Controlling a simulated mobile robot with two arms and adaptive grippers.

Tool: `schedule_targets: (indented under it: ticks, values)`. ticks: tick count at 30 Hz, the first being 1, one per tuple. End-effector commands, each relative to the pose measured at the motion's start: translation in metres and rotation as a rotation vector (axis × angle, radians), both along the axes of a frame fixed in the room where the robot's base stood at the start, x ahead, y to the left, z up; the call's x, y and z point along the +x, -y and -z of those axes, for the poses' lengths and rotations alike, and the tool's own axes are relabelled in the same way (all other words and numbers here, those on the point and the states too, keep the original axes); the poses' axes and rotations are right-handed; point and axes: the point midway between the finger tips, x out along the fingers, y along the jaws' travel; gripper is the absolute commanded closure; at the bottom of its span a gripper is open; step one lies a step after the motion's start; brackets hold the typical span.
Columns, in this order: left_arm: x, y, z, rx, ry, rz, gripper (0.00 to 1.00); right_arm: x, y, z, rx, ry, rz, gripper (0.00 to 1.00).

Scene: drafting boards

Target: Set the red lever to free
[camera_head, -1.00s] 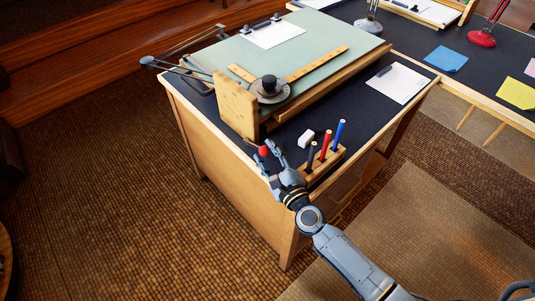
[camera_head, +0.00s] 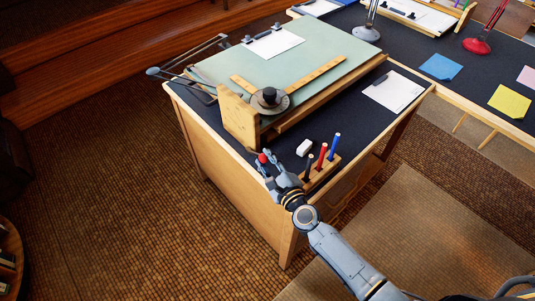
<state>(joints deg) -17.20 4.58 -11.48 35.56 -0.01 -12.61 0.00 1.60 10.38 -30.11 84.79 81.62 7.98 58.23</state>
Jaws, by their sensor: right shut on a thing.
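The red lever's round knob (camera_head: 262,158) shows at the near left edge of the drafting desk, just below the wooden side block (camera_head: 239,120) of the tilted green board (camera_head: 285,65). Only a short dark piece of its stem shows behind the knob. My right gripper (camera_head: 264,162) reaches in from the lower right, its fingers closed about the red knob. The fingers cover part of the knob, and any free or lock marking is too small to make out. My left gripper is out of view.
A wooden pen holder (camera_head: 322,173) with black, red and blue pens stands close to my right gripper. A white eraser (camera_head: 304,147) lies behind it. A round black knob (camera_head: 270,97) sits on the board's ruler. Floor left of the desk is clear.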

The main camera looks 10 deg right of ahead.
Motion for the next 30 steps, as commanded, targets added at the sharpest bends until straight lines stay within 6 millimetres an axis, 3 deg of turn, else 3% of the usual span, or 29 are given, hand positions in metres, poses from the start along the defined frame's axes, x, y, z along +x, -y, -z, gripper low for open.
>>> schedule_targets:
  ticks: [1,15,30]
  values:
    - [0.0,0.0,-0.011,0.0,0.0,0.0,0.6,0.002,-0.001,-0.009,-0.001,-0.004,0.002,1.0]
    - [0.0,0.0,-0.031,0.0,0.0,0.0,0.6,0.018,-0.012,-0.036,0.001,0.003,0.002,1.0]
    - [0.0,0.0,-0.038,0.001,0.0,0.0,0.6,0.031,-0.019,-0.048,0.002,0.005,0.007,1.0]
